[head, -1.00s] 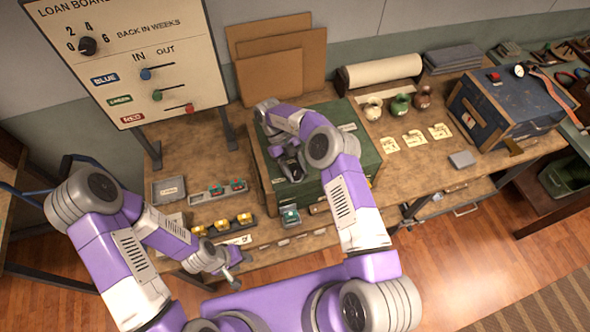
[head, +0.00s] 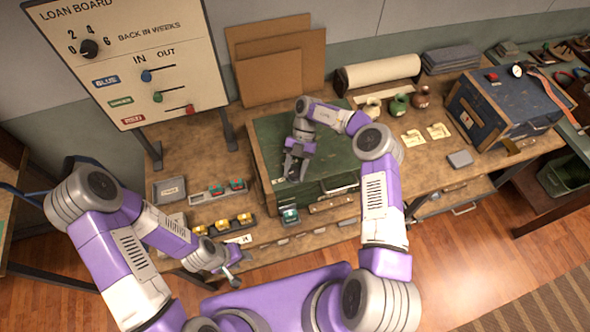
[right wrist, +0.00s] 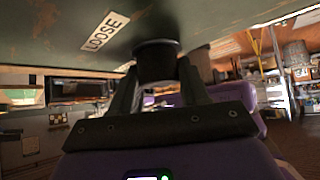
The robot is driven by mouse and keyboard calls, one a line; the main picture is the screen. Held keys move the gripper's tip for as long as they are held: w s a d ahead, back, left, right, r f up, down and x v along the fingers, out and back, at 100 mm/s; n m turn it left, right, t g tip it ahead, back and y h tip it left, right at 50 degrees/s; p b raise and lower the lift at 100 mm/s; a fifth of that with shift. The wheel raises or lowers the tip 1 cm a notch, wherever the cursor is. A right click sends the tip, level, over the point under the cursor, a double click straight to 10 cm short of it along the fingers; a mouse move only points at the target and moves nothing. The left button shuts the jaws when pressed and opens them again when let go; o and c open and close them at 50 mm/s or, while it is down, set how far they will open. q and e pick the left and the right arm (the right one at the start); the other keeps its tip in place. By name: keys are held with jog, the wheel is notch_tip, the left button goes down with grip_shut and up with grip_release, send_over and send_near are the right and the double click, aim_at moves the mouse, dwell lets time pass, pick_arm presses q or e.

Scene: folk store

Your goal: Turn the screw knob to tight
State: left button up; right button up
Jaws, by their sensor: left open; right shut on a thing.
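The screw knob (right wrist: 157,45) is a dark round knob on the green surface in the right wrist view. A white label reading LOOSE (right wrist: 103,31) lies beside it. My right gripper (head: 295,172) is over the lid of the green chest (head: 262,132) in the head view. In the right wrist view its fingers (right wrist: 157,72) are shut on the knob, one on each side. The knob is hidden by the gripper in the head view. My left gripper (head: 232,270) is open and empty, in front of the bench's front edge at the left.
The chest stands on a wooden bench (head: 420,172). A loan board (head: 125,70) stands at the back left, and small trays (head: 220,192) lie left of the chest. Jars (head: 398,103) and a blue case (head: 505,105) stand to the right.

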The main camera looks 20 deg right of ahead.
aim_at(295, 170)
jog(key=shift+s+f+m+t+y, duration=0.15)
jog(key=shift+m+t+y, duration=0.35)
jog(key=shift+m, duration=0.5)
jog(key=o, duration=1)
jog(key=shift+a, duration=0.1)
jog(key=shift+o, duration=0.2)
jog(key=b+v, duration=0.1)
jog(key=v, duration=0.5)
jog(key=shift+b+v, duration=0.35)
jog(key=shift+v, duration=0.55)
